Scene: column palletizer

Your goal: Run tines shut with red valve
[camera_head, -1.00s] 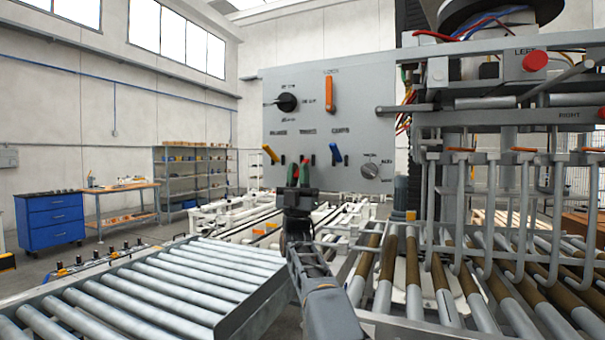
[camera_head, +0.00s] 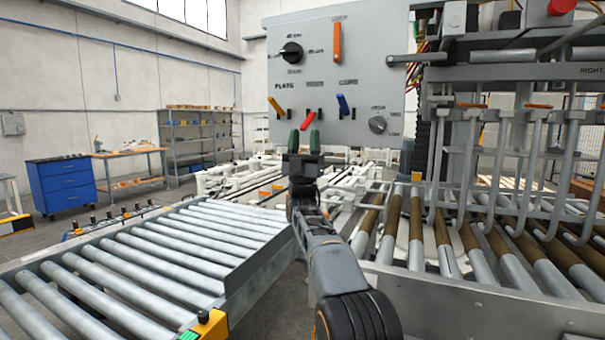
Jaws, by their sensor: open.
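The red valve lever (camera_head: 307,121) sits in the middle of the lever row on the grey control panel (camera_head: 370,70), tilted up to the right. My gripper (camera_head: 305,138) points up at the panel, with its two green-tipped fingers apart. The fingertips show just below the red lever, with nothing between them. I cannot tell how far they are from the panel. The tines (camera_head: 478,165) are grey bent rods hanging in a row over the right conveyor. Gaps show between them.
An orange handle (camera_head: 337,42), a black knob (camera_head: 291,52) and a grey knob (camera_head: 378,125) share the panel. A roller conveyor (camera_head: 150,262) lies at the left.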

